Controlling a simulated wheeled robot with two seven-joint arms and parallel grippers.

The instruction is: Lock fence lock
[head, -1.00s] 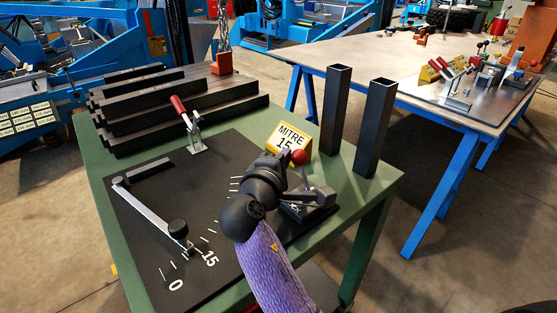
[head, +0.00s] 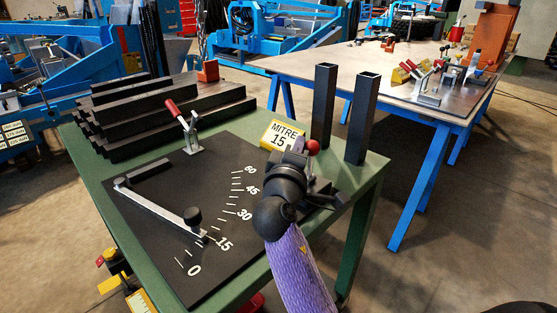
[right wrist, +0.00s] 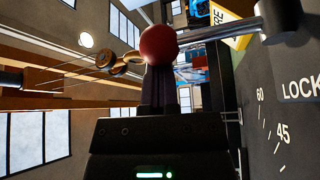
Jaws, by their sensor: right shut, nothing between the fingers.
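The silver fence bar (head: 155,203) lies on the black plate (head: 135,235), its black knob (head: 193,215) end near the 15 mark. The lock lever's red ball (head: 313,146) stands at the plate's right side. In the right wrist view the ball (right wrist: 158,44) sits on a metal rod (right wrist: 215,33) running to a grey cylinder (right wrist: 280,20), with LOCK lettering beside it. My right gripper (head: 300,152) is shut and empty right by the ball; its fingers (right wrist: 168,88) are partly behind it. I cannot tell whether they touch. My arm hides part of the lever's base. My left gripper is out of view.
A yellow MITRE 15 sign (head: 282,133) and two upright dark tubes (head: 324,105) stand just beyond my gripper. A red-handled clamp (head: 183,120) is at the plate's back. Dark bars (head: 165,115) are stacked behind it. Another table (head: 330,57) stands behind.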

